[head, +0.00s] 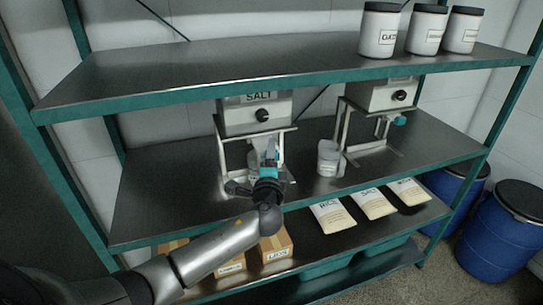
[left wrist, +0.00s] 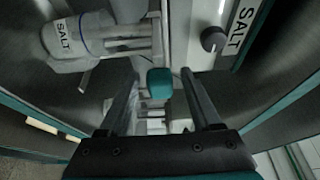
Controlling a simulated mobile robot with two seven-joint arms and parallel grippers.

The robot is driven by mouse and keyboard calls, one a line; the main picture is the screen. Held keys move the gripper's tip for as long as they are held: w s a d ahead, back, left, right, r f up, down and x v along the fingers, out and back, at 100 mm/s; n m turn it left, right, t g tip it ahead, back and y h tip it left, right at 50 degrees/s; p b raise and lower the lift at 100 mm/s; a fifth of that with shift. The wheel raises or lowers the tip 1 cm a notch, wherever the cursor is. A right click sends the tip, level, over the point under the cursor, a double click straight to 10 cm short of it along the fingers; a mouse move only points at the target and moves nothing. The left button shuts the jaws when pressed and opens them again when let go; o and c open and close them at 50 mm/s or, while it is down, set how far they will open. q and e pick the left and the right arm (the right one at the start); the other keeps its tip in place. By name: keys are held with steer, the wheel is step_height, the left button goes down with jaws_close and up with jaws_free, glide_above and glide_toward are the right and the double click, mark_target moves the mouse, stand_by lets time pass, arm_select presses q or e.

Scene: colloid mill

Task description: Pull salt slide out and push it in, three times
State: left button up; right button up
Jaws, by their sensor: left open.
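The salt dispenser (head: 240,117), a grey box labelled SALT with a black knob, stands on a metal frame on the middle shelf. Its slide's teal handle (left wrist: 159,83) shows in the left wrist view. My left gripper (head: 269,156) is in front of the dispenser, below its box. In the left wrist view my left gripper (left wrist: 160,95) is open, with one dark finger on each side of the handle and gaps between. In the head view my gripper hides most of the handle. My right gripper is not in view.
A second dispenser (head: 378,95) with a teal handle (head: 399,120) stands to the right, with a jar (head: 328,157) by its frame. Jars (head: 379,32) stand on the upper shelf (head: 220,70). Bags (head: 332,216) and boxes (head: 275,246) lie below. Blue barrels (head: 503,235) stand right.

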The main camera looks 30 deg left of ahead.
arm_select(q)
steer(key=b+v, duration=0.1)
steer(key=v, duration=1.4)
steer(key=shift+s, duration=0.2)
steer(key=shift+d, duration=0.1)
steer(key=s+f+n+g+h+b, duration=0.1)
steer(key=s+f+g+h+b, duration=0.2)
steer(key=f, duration=1.7)
steer(key=s+f+n+g+h+b, duration=0.1)
steer(key=s+f+g+h+b, duration=0.3)
steer(key=f, duration=1.5)
steer(key=s+d+f+n+g+b, duration=0.2)
steer(key=s+d+f+n+g, duration=0.1)
steer(key=s+f, duration=0.8)
steer(key=s+d+f+n+g+h+b, duration=0.1)
steer(key=s+f+n+g, duration=0.4)
steer(key=s+f, duration=0.7)
steer(key=s+d+b, duration=0.1)
steer(key=s+d, duration=0.1)
steer(key=s, duration=0.6)
steer(key=shift+s+f, duration=0.2)
steer(key=shift+s, duration=0.1)
